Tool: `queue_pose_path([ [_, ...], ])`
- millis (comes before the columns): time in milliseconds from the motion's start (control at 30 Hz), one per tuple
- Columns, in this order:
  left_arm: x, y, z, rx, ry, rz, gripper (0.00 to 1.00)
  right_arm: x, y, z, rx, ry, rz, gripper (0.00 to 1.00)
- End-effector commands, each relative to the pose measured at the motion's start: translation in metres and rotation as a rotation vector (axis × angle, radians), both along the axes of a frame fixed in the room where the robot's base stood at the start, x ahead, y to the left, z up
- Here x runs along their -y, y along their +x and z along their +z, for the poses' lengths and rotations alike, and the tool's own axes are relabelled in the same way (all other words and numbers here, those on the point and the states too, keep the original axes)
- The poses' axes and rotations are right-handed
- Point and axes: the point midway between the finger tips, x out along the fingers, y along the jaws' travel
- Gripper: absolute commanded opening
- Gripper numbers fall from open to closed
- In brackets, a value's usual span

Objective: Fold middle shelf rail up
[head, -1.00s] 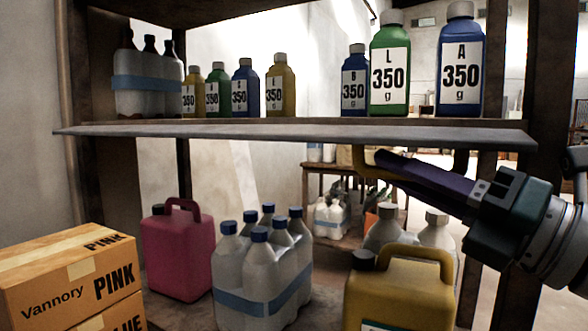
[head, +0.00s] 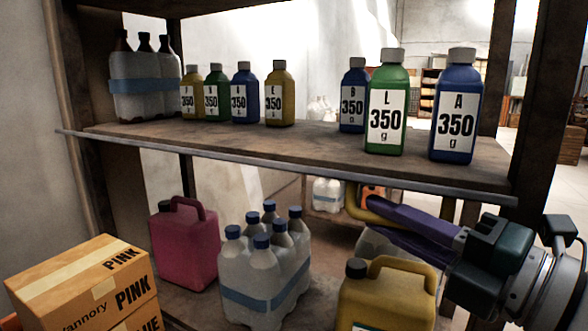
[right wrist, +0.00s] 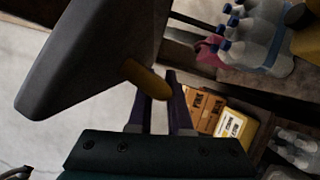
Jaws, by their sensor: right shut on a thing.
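The middle shelf rail (head: 250,166) is a grey metal strip along the front edge of the middle shelf (head: 310,145). In the right wrist view it is a broad dark grey plate (right wrist: 95,55) with a yellow handle (right wrist: 148,80) standing out from it. In the head view the yellow handle (head: 360,208) shows just below the rail. My right gripper (head: 378,218), with purple fingers, reaches in from the right below the shelf edge and is shut on the handle. I cannot tell the rail's exact angle. My left gripper is in neither view.
Several bottles stand on the middle shelf, with a green one (head: 386,110) and a blue one (head: 457,115) near the front right. Below are a pink jug (head: 185,248), a bottle pack (head: 262,270) and a yellow jug (head: 385,300). Boxes (head: 85,275) stand lower left.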

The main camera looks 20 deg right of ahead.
Motion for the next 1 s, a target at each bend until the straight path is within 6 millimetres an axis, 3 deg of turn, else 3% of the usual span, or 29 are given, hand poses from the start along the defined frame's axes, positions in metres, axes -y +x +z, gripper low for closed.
queue_pose_path([
  [33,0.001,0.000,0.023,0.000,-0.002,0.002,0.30,-0.001,-0.001,0.015,-0.028,0.033,0.000,0.00],
  [500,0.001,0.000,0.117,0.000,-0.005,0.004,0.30,-0.004,-0.003,0.037,-0.316,0.369,0.001,0.00],
  [800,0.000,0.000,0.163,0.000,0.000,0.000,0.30,-0.001,-0.001,0.049,-0.499,0.583,0.000,0.00],
  [1000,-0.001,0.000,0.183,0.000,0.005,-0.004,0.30,0.002,0.002,0.055,-0.610,0.714,0.000,0.00],
])
